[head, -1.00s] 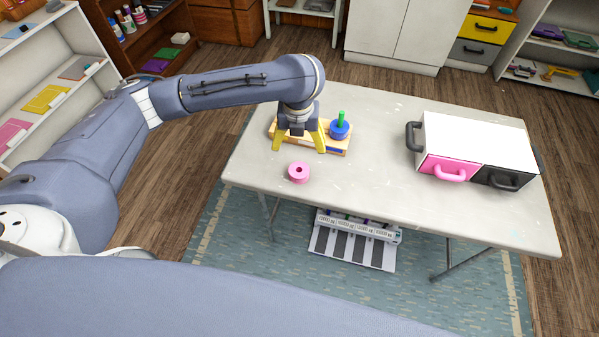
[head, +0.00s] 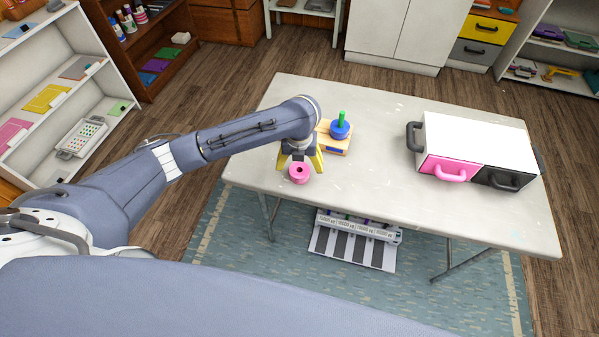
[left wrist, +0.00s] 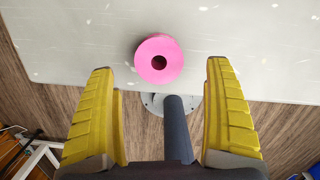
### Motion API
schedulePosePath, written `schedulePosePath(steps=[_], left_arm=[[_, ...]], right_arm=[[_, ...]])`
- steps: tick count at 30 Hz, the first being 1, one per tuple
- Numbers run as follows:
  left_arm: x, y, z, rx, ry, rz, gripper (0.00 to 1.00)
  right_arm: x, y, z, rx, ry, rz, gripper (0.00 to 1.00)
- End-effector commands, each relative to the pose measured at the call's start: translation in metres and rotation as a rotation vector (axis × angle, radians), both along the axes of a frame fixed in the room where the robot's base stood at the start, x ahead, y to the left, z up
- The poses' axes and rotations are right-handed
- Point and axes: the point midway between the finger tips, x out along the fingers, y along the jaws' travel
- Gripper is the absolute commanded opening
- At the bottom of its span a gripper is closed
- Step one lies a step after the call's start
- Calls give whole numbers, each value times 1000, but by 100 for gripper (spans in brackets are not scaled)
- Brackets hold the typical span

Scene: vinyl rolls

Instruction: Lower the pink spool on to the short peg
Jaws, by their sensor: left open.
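The pink spool (head: 299,177) stands on the table near its front left edge, with its hole facing up. My left gripper (head: 300,164) is open just behind and above it, yellow fingers spread to either side. In the left wrist view the spool (left wrist: 146,55) lies centred between and a little beyond the open fingertips (left wrist: 160,67), apart from both. The wooden peg board (head: 336,151) is behind the gripper, partly hidden by my arm. The short peg is not visible. My right gripper is out of view.
A white box with pink and black drawers (head: 475,147) stands on the right of the table (head: 385,180). The middle of the table is clear. A keyboard-like object (head: 353,243) lies under the table. Shelves stand at the left.

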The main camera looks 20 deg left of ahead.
Motion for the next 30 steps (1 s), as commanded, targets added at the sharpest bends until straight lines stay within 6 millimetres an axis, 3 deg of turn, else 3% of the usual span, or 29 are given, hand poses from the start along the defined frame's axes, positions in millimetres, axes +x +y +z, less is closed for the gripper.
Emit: schedulePosePath(steps=[5,18,28,30], left_arm=[[1,0,-6,-1,1,2,86],[7,3,-49,-1,1,3,86],[8,3,-53,0,-1,1,86],[8,3,-53,0,-1,1,80]], right_arm=[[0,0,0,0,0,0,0],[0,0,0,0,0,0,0],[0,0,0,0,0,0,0],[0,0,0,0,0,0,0]])
